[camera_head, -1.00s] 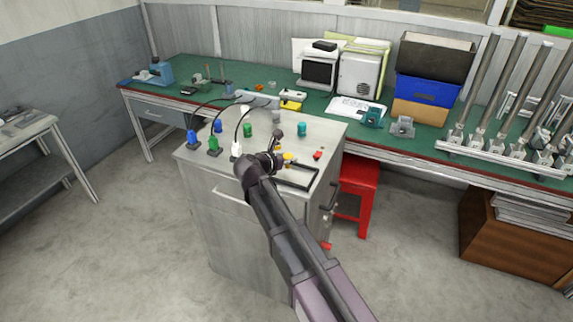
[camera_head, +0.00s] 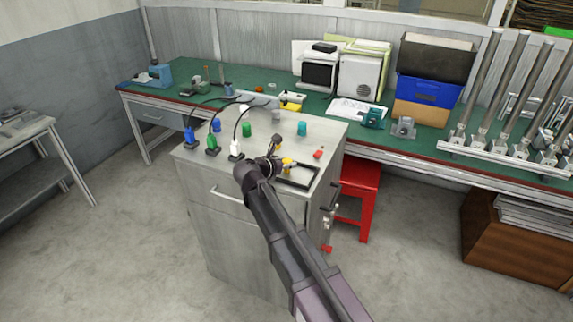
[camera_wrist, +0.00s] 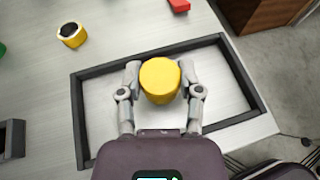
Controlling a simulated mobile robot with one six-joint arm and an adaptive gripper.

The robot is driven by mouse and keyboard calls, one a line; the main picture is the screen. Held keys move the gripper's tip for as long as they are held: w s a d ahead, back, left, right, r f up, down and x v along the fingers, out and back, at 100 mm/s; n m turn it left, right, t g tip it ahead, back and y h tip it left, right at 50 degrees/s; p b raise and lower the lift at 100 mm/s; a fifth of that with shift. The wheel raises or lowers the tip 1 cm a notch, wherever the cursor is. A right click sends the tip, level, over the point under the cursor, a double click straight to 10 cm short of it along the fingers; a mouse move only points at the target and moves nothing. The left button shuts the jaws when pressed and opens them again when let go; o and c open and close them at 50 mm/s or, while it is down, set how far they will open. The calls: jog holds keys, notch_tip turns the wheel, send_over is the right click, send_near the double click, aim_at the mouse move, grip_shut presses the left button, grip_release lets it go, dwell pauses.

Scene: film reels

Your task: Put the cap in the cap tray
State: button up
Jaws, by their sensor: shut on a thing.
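The yellow cap (camera_wrist: 160,80) is held between the two fingers of my gripper (camera_wrist: 161,92), as the wrist view shows. The cap tray (camera_wrist: 240,75) is a shallow tray with a black raised rim and a pale floor. In the wrist view the cap and fingertips are inside the outline of the rim. I cannot tell whether the cap touches the tray floor. In the head view my gripper (camera_head: 282,165) is over the left part of the tray (camera_head: 310,186), and the cap (camera_head: 288,161) shows small beside the fingers.
A yellow container with a dark top (camera_wrist: 71,34) stands outside the tray. A red object (camera_wrist: 179,5) lies beyond the tray. Green (camera_head: 246,129) and teal (camera_head: 302,128) cylinders and several cabled plugs stand on the metal cabinet top (camera_head: 330,130). A dark bracket (camera_wrist: 12,138) is left of the tray.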

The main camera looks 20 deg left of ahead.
jog(key=shift+a, duration=0.1)
jog(key=shift+f, duration=0.15)
jog(key=o, duration=0.9)
jog(key=shift+r, duration=0.2)
jog(key=shift+s+r, duration=0.1)
jog(key=shift+s, duration=0.1)
jog(key=shift+p+v, duration=2.3)
jog(key=shift+v, duration=3.5)
